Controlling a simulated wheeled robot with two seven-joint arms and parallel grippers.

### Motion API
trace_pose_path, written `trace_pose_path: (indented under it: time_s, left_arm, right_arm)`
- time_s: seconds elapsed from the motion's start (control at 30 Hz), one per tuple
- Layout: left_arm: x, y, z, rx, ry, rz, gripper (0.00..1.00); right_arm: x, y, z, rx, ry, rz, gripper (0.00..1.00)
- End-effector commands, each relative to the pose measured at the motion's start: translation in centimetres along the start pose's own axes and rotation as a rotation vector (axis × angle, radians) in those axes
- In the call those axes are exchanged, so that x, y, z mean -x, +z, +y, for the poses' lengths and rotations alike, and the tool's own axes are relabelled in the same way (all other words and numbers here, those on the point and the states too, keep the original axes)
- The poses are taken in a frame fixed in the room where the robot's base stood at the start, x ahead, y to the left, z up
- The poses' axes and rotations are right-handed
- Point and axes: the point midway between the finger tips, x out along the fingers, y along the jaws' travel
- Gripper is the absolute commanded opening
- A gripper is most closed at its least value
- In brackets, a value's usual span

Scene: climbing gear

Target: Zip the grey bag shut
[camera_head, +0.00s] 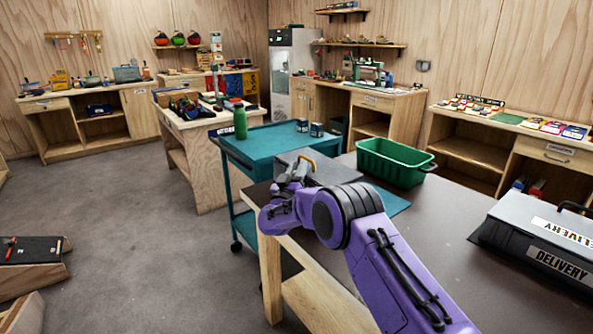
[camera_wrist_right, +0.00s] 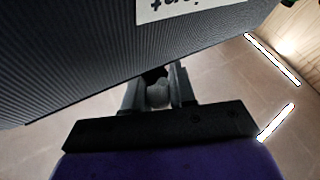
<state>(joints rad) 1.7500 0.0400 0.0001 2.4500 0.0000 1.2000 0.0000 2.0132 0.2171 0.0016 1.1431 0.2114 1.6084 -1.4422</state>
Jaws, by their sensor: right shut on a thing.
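The grey bag (camera_head: 335,172) stands at the near left part of the brown table, partly hidden behind my right gripper and wrist. Its dark ribbed side (camera_wrist_right: 75,55) with an upside-down white label fills the upper left of the right wrist view. My right gripper (camera_head: 292,178) is at the bag's left end. In the wrist view its fingers (camera_wrist_right: 158,88) are close together on a small grey piece at the bag's edge, which looks like the zip pull but is mostly hidden. A tan loop (camera_head: 304,165) shows above the gripper. I cannot tell how far the zip is closed. My left gripper is out of view.
A green crate (camera_head: 396,163) stands just right of the bag, near a teal mat (camera_head: 392,200). A grey delivery box (camera_head: 540,235) is at the table's right. A teal cart (camera_head: 262,147) with a green bottle (camera_head: 240,122) stands behind. The table's middle is clear.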

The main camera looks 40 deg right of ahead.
Motion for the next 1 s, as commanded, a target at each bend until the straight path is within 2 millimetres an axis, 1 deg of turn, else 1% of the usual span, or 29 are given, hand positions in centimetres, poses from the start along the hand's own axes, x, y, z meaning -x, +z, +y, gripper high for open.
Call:
trace_pose_path:
  time_s: [0.23, 0.27, 0.3, 0.33, 0.57, 0.67, 0.77, 1.0]
  left_arm:
    - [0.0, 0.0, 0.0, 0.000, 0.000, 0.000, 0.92]
    - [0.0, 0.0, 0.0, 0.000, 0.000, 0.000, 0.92]
    - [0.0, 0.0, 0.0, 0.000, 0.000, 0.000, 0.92]
    - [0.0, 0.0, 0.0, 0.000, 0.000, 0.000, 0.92]
    - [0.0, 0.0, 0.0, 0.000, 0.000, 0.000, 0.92]
    - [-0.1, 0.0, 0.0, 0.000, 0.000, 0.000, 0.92]
    - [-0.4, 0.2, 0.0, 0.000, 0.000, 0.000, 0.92]
    - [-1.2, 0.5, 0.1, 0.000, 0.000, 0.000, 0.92]
  right_arm:
    - [0.1, -0.1, -0.1, 0.000, 0.000, 0.000, 0.00]
    - [0.1, -0.1, -0.1, 0.000, 0.000, 0.000, 0.28]
    - [0.1, -0.1, -0.1, 0.000, 0.000, 0.000, 0.41]
    - [0.1, -0.1, -0.1, 0.000, 0.000, 0.000, 0.48]
    - [0.1, -0.1, -0.1, -0.001, -0.001, 0.000, 0.48]
    - [0.6, -0.1, -0.2, -0.001, -0.003, 0.000, 0.48]
    - [2.2, 0.0, -0.3, 0.000, -0.006, 0.001, 0.48]
    - [8.0, 0.0, -0.3, 0.001, -0.005, 0.001, 0.48]
